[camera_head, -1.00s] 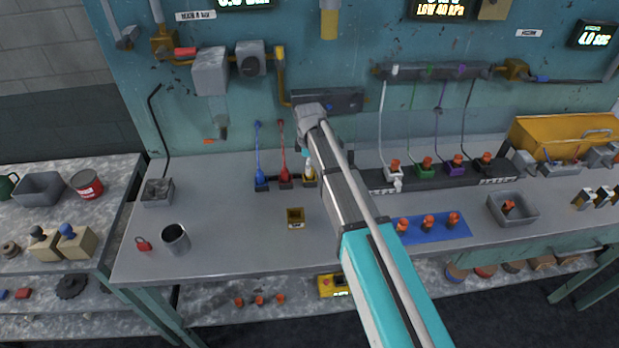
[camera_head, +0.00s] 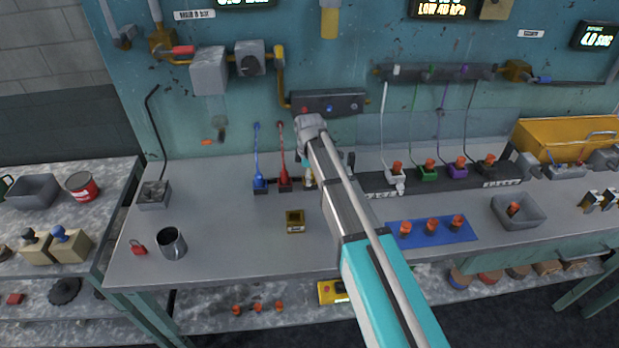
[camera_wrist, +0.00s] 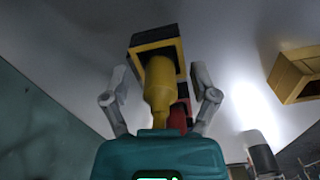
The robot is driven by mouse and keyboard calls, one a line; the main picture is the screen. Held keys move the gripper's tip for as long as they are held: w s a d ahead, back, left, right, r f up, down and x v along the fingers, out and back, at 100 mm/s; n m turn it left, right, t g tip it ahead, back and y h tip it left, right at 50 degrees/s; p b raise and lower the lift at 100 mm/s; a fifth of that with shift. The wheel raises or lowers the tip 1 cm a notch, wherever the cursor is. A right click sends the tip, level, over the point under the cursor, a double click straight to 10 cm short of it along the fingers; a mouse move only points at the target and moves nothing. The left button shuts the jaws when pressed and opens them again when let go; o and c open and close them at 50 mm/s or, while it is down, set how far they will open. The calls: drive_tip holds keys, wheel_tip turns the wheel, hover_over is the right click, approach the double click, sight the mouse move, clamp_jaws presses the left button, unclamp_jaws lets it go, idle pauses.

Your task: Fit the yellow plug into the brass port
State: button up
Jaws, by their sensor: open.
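The yellow plug (camera_wrist: 160,92) shows in the wrist view, seated in or against a black and yellow holder (camera_wrist: 152,46). My gripper (camera_wrist: 159,76) is open, with one finger on each side of the plug and visible gaps between. In the head view my arm hides most of the plug, and only a pale yellow bit (camera_head: 308,180) shows beside the arm. The brass port (camera_head: 295,222) is a small open square box on the bench, below and left of my arm. A brass-coloured box at the right of the wrist view (camera_wrist: 295,75) looks like this port.
A blue plug (camera_head: 260,184) and a red plug (camera_head: 284,183) stand left of my gripper. A grey cup (camera_head: 171,243) and a red padlock (camera_head: 138,248) are at the bench's left. A blue mat (camera_head: 440,238) with orange-topped parts lies right. Bench around the port is clear.

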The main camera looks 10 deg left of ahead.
clamp_jaws()
idle(0.3)
drive_tip(key=shift+r, duration=0.1)
wheel_tip(320, 180, up, 3)
drive_tip(key=p, duration=0.2)
drive_tip(key=shift+f+p, duration=0.2)
drive_tip(key=shift+p, duration=0.2)
drive_tip(key=s+d+r+p, duration=0.2)
drive_tip(key=s+r+p, duration=0.3)
drive_tip(key=s, duration=0.1)
drive_tip(key=s+d+r+p, duration=0.2)
drive_tip(key=s+r+p, duration=0.3)
drive_tip(key=s, duration=0.2)
drive_tip(key=shift+s+d, duration=0.15)
drive_tip(key=shift+d, duration=0.2)
